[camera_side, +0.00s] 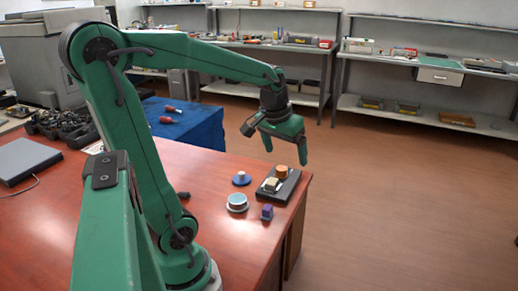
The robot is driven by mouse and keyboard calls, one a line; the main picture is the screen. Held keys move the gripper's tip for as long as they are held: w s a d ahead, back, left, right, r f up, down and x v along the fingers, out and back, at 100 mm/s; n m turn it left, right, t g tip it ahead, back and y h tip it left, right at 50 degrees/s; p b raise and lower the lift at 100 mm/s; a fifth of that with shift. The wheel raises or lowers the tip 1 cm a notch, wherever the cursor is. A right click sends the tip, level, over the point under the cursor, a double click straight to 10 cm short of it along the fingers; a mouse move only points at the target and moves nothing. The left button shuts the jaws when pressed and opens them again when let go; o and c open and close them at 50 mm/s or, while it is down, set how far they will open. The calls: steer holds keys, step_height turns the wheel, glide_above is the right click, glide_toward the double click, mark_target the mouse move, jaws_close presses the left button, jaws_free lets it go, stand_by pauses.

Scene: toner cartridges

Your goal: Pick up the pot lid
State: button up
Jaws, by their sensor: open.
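A black tray (287,190) holds a cream block (270,185) and an orange-brown round piece (282,171). A white-rimmed round container (237,203) and a purple block (267,212) stand nearby. The table's right edge is close to them.

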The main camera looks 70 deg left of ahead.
steer(key=w+a+f+n+g, duration=0.1)
steer(key=a+f+n, duration=0.15)
steer(key=a, duration=0.45)
steer(key=a+f+n+g, duration=0.1)
steer(key=a+f+n, duration=0.1)
steer(key=a+f, duration=0.35)
steer(key=n+g+h, duration=0.1)
steer(key=n, duration=0.3)
glide_above(242, 173)
steer(key=f, duration=0.7)
steer(key=shift+s+d, duration=0.15)
steer(key=shift+s, duration=0.05)
steer(key=shift+f, duration=1.3)
steer(key=shift+f, duration=0.1)
steer(key=shift+w+a+f, duration=0.1)
steer(key=shift+f, duration=1.15)
steer(key=shift+w+a+f, duration=0.1)
steer(key=shift+f, duration=1.15)
steer(key=shift+c, duration=0.2)
steer(key=c, duration=1)
